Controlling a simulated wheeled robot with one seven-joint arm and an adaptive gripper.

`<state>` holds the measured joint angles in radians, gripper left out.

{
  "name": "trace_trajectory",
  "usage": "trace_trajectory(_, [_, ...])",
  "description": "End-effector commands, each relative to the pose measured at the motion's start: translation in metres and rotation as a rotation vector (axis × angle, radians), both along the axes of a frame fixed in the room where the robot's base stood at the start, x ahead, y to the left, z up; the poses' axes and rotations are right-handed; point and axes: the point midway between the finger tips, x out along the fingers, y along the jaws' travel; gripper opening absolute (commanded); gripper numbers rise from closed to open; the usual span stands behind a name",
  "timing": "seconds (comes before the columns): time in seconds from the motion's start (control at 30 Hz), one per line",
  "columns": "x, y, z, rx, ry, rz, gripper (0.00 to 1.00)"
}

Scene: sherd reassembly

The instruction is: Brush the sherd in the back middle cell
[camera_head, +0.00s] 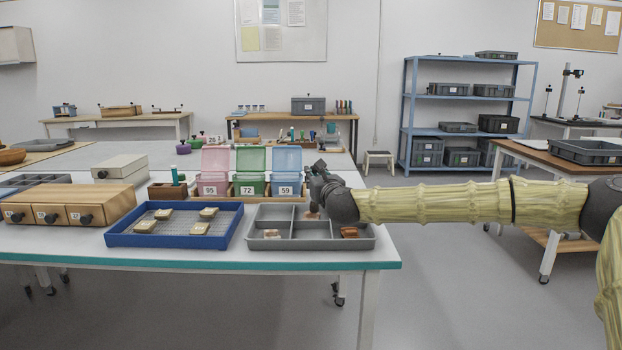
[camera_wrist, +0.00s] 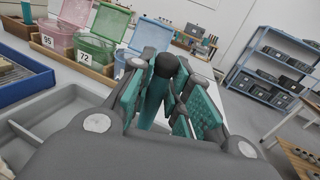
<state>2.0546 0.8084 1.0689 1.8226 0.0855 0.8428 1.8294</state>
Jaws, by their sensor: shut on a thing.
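The grey compartment tray (camera_head: 310,246) sits at the front right of the table; part of it shows in the wrist view (camera_wrist: 50,118). My gripper (camera_head: 316,196) is low over the tray's back middle cell. It is shut on a brush, whose teal handle with a dark rounded end (camera_wrist: 164,68) stands between the fingers in the wrist view. A small brownish patch (camera_head: 312,215) shows just below my gripper in the back middle; I cannot tell sherd from bristles, or whether they touch. Sherds lie in the front left cell (camera_head: 271,234) and front right cell (camera_head: 349,232).
A blue tray (camera_head: 120,240) with several pale sherds stands left of the grey tray. Behind are lidded pink (camera_head: 210,187), green (camera_head: 248,187) and blue (camera_head: 286,188) bins and a wooden holder (camera_head: 167,190). A wooden drawer box (camera_head: 70,205) is at left.

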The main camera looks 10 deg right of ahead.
Motion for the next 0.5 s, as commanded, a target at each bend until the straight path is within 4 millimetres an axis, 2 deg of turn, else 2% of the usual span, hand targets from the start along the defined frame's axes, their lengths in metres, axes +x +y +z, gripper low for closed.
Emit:
trace_trajectory(0.37, [0.005, 0.016, -0.001, -0.001, 0.000, 0.000, 0.00])
trace_trajectory(0.5, [0.005, 0.016, 0.000, 0.000, 0.001, -0.001, 0.00])
